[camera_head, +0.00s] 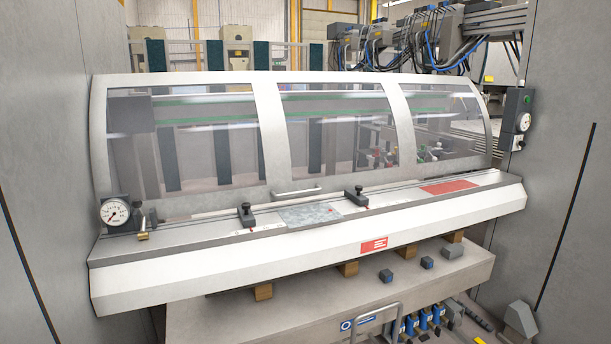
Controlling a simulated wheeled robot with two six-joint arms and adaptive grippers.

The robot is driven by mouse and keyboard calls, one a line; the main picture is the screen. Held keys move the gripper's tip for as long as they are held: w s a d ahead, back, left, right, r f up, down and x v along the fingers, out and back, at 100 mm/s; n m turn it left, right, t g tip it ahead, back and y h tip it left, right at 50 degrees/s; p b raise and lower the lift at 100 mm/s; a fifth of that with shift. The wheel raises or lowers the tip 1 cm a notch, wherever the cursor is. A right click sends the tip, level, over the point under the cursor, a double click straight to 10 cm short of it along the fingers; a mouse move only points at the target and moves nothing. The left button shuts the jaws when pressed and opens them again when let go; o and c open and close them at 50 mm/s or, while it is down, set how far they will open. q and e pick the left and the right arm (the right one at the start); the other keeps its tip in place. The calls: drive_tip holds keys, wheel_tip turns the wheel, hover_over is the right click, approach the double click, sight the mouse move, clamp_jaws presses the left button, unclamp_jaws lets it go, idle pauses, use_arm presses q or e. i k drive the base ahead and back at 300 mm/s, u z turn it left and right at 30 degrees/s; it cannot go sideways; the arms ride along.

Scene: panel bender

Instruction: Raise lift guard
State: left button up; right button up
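The lift guard (272,140) is a white frame with three clear window panels, standing down behind the machine's front ledge. A light bar handle (297,191) sits low on its middle part, just above the ledge. Through the windows I see green strips and dark uprights inside. Neither of my grippers shows in the head view, so nothing of mine is seen touching the guard or its handle.
The ledge (200,255) carries a grey metal sheet (310,213), two black clamps (246,214) and a red plate (449,186). A round gauge (115,212) stands at its left end. Grey walls flank both sides. A lower bar handle (372,318) is beneath.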

sight(280, 185)
drive_tip(key=i, duration=1.35)
drive_tip(key=z, duration=2.1)
drive_tip(key=k, duration=0.35)
drive_tip(key=u, duration=0.55)
